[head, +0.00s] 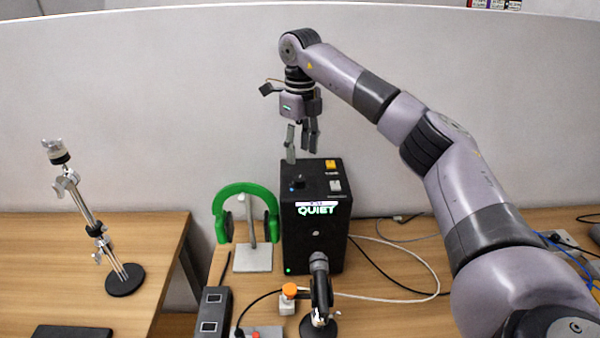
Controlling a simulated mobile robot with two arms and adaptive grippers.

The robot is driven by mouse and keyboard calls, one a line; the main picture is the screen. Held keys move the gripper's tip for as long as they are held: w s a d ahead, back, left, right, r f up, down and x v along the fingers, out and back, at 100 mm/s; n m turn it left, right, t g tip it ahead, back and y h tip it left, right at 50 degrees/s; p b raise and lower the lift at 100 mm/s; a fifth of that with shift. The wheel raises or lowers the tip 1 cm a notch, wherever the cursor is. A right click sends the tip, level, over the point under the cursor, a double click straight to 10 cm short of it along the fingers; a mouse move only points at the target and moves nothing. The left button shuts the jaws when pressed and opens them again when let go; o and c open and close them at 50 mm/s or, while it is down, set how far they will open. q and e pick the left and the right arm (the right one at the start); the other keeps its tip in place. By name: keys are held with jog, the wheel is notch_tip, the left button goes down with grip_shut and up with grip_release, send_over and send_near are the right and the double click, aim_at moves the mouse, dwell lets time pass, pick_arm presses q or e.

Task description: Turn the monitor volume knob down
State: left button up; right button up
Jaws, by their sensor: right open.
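A black monitor box (335,235) stands on the right-hand desk, with a lit sign reading QUIET on its front. A small dark knob (297,183) with a bluish tint sits on the left of its top face. My right gripper (301,155) is open and empty, pointing down above the back of the box top. Its fingertips are close to the knob in the picture, and I see a gap between them and it. I cannot tell the exact height of the fingers over the box. My left gripper is not in view.
A yellow button (331,164) and a pale button (335,185) sit right of the knob. Green headphones (230,193) hang on a stand left of the box. A microphone (319,285) and an orange-topped button (289,291) stand in front. Cables (430,272) lie right.

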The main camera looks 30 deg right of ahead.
aim_at(300, 178)
notch_tip(300, 178, down, 7)
jog(key=shift+s+p, duration=0.1)
jog(key=shift+p, duration=0.8)
jog(key=shift+f, duration=0.5)
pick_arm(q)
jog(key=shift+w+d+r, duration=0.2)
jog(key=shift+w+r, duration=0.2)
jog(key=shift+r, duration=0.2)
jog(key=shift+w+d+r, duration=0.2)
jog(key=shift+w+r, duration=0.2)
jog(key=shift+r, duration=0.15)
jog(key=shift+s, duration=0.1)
pick_arm(e)
jog(key=shift+r, duration=0.1)
grip_shut()
